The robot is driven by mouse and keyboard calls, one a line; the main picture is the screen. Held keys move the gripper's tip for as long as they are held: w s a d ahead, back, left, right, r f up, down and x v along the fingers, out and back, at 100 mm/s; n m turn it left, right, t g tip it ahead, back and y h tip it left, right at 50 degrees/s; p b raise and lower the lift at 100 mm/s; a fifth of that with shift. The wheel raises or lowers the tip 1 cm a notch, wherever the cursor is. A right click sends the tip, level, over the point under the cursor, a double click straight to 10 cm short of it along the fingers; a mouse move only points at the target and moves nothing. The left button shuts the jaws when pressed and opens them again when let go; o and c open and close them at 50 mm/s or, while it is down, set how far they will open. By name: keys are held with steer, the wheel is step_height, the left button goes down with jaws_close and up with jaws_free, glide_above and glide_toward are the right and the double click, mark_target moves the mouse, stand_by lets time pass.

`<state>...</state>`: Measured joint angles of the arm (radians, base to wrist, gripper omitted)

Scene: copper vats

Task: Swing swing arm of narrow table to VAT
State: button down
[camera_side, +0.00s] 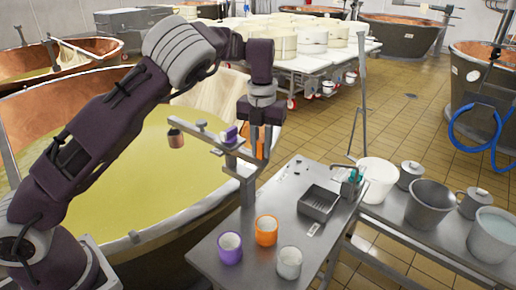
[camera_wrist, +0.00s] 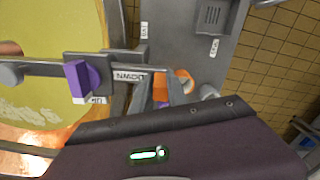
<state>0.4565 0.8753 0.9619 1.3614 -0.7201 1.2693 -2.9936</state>
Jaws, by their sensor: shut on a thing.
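The narrow table (camera_side: 265,210) is grey metal and stands beside a large copper vat (camera_side: 150,225) of yellow-green liquid. A post at its left edge carries the swing arm (camera_side: 202,135), a grey bar that reaches left over the vat. A small brownish cup hangs at its far end, and a purple knob (camera_side: 230,135) sits on it.
Purple (camera_side: 230,248), orange (camera_side: 266,230) and white (camera_side: 289,262) cups stand on the table's near end, with a dark tray (camera_side: 318,204) behind them. A bench with buckets (camera_side: 430,205) is at the right. Free floor lies behind the table.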

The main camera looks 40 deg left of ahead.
steer(key=shift+w, duration=0.15)
stand_by(0.3)
steer(key=c, duration=1.3)
jaws_free()
step_height(320, 180, up, 7)
steer(key=shift+r, duration=0.1)
